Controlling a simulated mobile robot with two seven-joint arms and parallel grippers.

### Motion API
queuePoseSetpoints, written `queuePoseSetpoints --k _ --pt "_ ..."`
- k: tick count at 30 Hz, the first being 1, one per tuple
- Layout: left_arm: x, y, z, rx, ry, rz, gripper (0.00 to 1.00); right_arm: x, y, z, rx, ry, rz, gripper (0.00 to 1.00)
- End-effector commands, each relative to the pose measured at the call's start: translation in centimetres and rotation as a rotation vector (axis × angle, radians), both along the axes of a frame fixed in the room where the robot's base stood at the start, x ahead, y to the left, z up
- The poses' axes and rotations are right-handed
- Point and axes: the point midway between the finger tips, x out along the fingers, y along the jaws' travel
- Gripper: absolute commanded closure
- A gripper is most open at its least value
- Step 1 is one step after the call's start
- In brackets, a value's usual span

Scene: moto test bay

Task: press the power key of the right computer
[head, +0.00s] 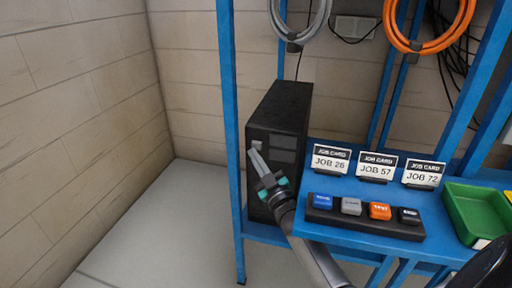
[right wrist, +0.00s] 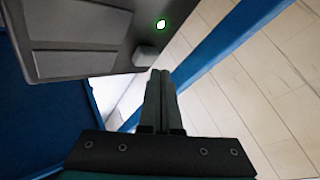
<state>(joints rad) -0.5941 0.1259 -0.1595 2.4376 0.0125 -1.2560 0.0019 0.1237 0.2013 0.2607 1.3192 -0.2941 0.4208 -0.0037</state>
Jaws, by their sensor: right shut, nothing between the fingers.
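One black computer tower (head: 285,105) stands upright at the left end of the blue bench, and it is the only computer in view. Its front panel (right wrist: 75,40) fills the upper left of the right wrist view. A small grey raised key (right wrist: 145,57) sits near the panel's edge, with a lit green light (right wrist: 161,24) close to it. My right gripper (head: 253,151) is shut and empty, its tips at the upper front of the tower. In the right wrist view the fingertips (right wrist: 160,72) are right by the key; I cannot tell whether they touch it. My left gripper is not in view.
A blue upright post (head: 230,120) stands just left of the tower. To the right are a strip of coloured keys (head: 364,227), several job cards (head: 331,159) and a green tray (head: 478,214). Coiled cables hang above. The floor at left is clear.

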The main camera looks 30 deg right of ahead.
Motion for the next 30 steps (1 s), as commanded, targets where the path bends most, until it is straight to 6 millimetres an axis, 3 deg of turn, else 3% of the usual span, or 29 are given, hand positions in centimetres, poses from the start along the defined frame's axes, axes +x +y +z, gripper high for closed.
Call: queuePoseSetpoints --k 30 --pt "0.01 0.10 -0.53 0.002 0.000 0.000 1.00 0.81 -0.92 -0.02 0.000 0.000 0.000 1.00"
